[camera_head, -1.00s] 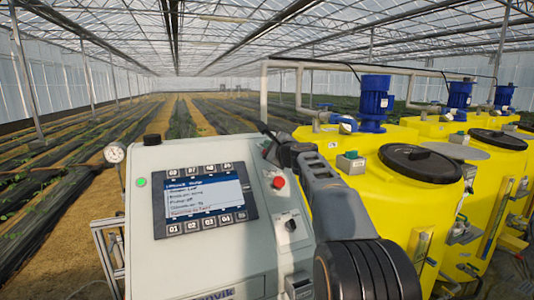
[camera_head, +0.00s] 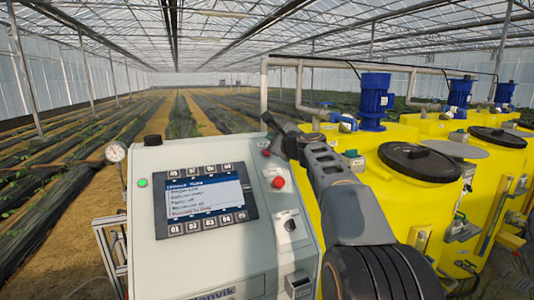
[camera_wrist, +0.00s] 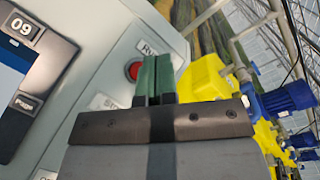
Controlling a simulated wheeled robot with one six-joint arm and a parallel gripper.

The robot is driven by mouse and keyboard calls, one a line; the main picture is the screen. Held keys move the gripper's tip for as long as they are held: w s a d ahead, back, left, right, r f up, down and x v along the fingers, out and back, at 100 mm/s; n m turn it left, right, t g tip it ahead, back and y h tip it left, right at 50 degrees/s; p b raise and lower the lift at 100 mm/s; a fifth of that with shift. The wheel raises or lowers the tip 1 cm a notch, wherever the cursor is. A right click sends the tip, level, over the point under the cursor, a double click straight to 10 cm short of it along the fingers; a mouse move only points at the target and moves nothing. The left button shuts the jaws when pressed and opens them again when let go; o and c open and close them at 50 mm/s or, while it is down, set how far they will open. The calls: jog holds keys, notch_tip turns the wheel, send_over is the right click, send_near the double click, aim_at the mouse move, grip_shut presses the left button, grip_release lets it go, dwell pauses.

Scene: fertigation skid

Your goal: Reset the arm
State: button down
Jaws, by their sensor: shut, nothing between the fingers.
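My gripper (camera_head: 268,121) is in front of the upper right edge of the grey control cabinet (camera_head: 180,262) in the head view, above a red button (camera_head: 278,182). In the wrist view its two green fingers (camera_wrist: 153,75) are together with nothing between them. The red button (camera_wrist: 134,70) shows just left of the fingertips there; I cannot tell the gap in depth. The cabinet's display (camera_head: 204,198) is lit with lines of text, too blurred to read fully, between rows of numbered keys.
Yellow tanks (camera_head: 390,210) with black lids (camera_head: 420,161) and blue motors (camera_head: 374,101) stand close on the right. A grey pipe (camera_head: 330,62) runs behind them. A gauge (camera_head: 116,152) is at the cabinet's left. Planted rows (camera_head: 60,170) lie beyond.

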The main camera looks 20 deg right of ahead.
dwell(0.3)
jog(key=s+a+f+n+g+y, duration=0.2)
jog(key=s+a+f+n+g, duration=0.4)
jog(key=s+a+f+n, duration=0.55)
jog(key=s+f+n+g+h, duration=0.4)
jog(key=s+f+n+g, duration=0.2)
jog(key=s+f+n, duration=0.6)
jog(key=s+a+f, duration=0.1)
jog(key=s+f, duration=0.4)
jog(key=s, duration=0.3)
jog(key=shift+s, duration=0.25)
